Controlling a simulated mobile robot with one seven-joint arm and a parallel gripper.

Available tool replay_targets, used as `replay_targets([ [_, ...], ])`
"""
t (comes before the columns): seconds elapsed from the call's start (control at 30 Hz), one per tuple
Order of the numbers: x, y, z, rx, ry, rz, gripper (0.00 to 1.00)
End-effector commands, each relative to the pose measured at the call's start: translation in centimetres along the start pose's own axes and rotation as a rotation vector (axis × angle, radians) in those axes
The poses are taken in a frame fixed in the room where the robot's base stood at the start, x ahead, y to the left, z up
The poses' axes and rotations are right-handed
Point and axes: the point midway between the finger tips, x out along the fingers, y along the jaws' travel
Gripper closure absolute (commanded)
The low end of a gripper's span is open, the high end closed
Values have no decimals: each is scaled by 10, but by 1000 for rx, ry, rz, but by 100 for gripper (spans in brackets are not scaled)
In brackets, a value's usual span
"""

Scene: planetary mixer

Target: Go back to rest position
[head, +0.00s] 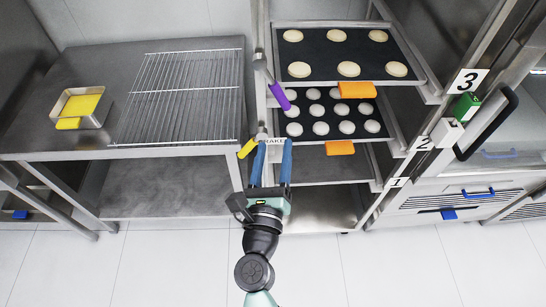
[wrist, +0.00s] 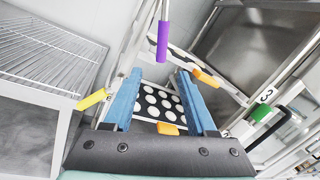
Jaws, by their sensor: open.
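My gripper (head: 270,160) has two blue fingers spread apart with nothing between them. It is in front of the left post of the tray rack (head: 262,60), beside a yellow handle (head: 247,148). In the wrist view the blue fingers (wrist: 158,100) frame a dark tray of white dough rounds (wrist: 160,103) that lies beyond them. A purple handle (head: 279,96) hangs above the gripper and also shows in the wrist view (wrist: 163,41). Whether the gripper touches the post or the yellow handle I cannot tell.
The rack holds a top tray (head: 342,52) and a middle tray (head: 335,116) of dough, with orange tabs. A steel table (head: 60,140) with a wire rack (head: 178,98) and a yellow-filled pan (head: 82,107) stands left. Ovens (head: 450,200) stand right. The floor in front is clear.

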Motion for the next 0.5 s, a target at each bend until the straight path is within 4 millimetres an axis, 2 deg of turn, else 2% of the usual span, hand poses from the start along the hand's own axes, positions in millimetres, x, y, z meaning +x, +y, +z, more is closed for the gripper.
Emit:
replay_targets([
  [0.2,-14,0,0,1,1,-1,43],
  [0.5,-14,0,0,1,1,-1,43],
])
